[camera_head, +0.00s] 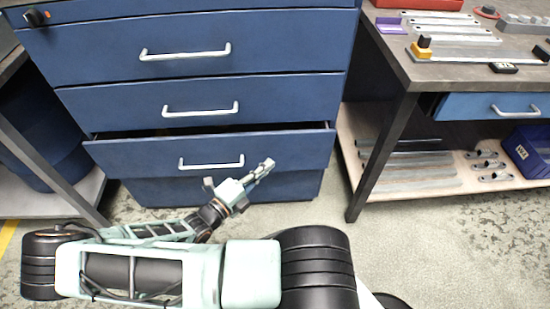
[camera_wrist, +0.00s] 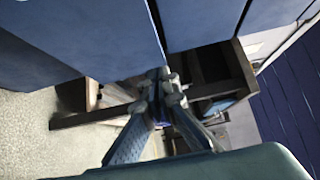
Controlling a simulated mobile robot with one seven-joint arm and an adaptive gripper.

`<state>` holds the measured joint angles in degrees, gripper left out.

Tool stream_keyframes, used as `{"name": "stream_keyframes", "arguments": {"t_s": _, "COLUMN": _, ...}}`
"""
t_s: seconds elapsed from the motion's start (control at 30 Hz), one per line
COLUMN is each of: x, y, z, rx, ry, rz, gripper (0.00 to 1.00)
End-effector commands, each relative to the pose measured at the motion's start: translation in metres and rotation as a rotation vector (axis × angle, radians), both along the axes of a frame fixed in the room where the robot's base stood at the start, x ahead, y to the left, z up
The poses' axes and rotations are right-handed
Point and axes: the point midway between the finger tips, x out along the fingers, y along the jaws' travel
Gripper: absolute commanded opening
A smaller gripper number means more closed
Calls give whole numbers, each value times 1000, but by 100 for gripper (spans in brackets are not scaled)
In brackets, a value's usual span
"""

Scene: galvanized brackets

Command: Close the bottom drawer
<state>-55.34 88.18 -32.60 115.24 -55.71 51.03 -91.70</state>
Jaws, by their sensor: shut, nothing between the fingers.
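The blue cabinet has several drawers with pale bar handles. One low drawer (camera_head: 140,156) stands partly open, with a dark gap along its top edge. Its handle (camera_head: 211,165) faces me. Below it is a plain blue panel (camera_head: 160,192) with no handle in view. My gripper (camera_head: 268,165) is shut and empty, in front of the drawer's face, right of the handle. I cannot tell whether it touches the drawer. In the wrist view my gripper (camera_wrist: 165,85) has its fingertips together beside a blue panel edge (camera_wrist: 160,35).
A workbench (camera_head: 405,70) stands at the right, with metal bars and brackets on top, a small blue drawer (camera_head: 485,106) and a lower shelf (camera_head: 410,170) holding parts and a blue bin (camera_head: 530,150). Another table leg (camera_head: 50,175) stands at the left. The floor (camera_head: 400,240) at the front right is clear.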

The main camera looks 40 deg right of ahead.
Motion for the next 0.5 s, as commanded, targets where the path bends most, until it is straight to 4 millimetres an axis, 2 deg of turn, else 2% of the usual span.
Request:
{"name": "stream_keyframes", "arguments": {"t_s": 0.4, "x": 18, "y": -84, "z": -3, "rx": -1, "ry": 2, "rz": -4, "gripper": 0}}
{"name": "stream_keyframes", "arguments": {"t_s": 0.5, "x": 32, "y": -94, "z": -4, "rx": 2, "ry": -1, "rz": -3, "gripper": 0}}
